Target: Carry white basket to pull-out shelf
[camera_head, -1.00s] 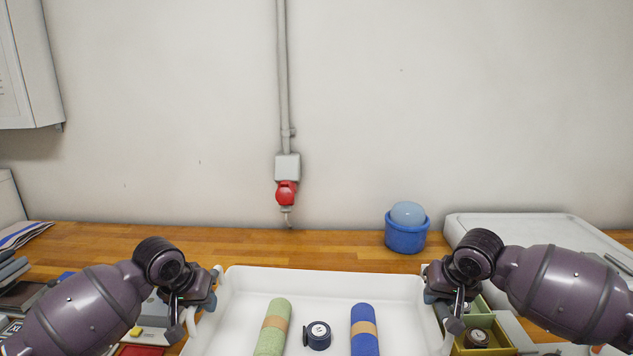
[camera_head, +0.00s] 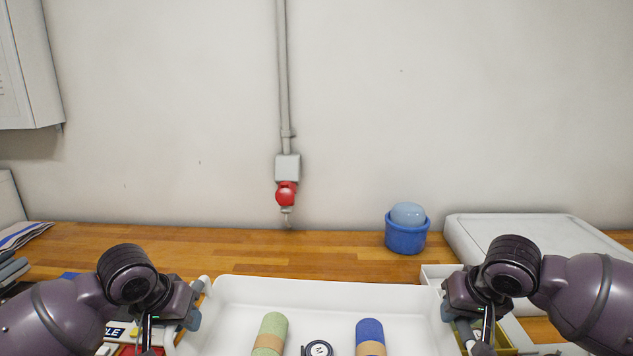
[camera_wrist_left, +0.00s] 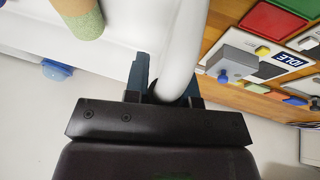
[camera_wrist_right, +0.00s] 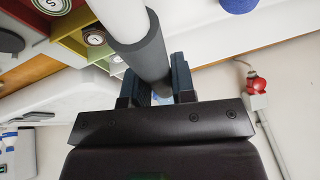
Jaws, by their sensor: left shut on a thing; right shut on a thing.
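The white basket (camera_head: 330,291) is at the bottom centre of the head view, held between my two grippers. In it lie a green roll (camera_head: 271,333), a blue roll (camera_head: 370,336) and a dark round item with a white face (camera_head: 318,348). My left gripper (camera_head: 190,312) is shut on the basket's left handle, a white bar (camera_wrist_left: 184,45) in the left wrist view. My right gripper (camera_head: 452,312) is shut on the right handle, which has a grey sleeve (camera_wrist_right: 145,52) in the right wrist view. The basket's near side is cut off. I cannot make out the pull-out shelf.
A wooden worktop (camera_head: 240,241) runs along the wall. A blue tub (camera_head: 406,236) stands on it right of centre, left of a large white lidded box (camera_head: 540,236). Coloured bins and a panel marked IDLE (camera_wrist_left: 287,62) lie beside the basket. A red socket (camera_head: 286,194) is on the wall.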

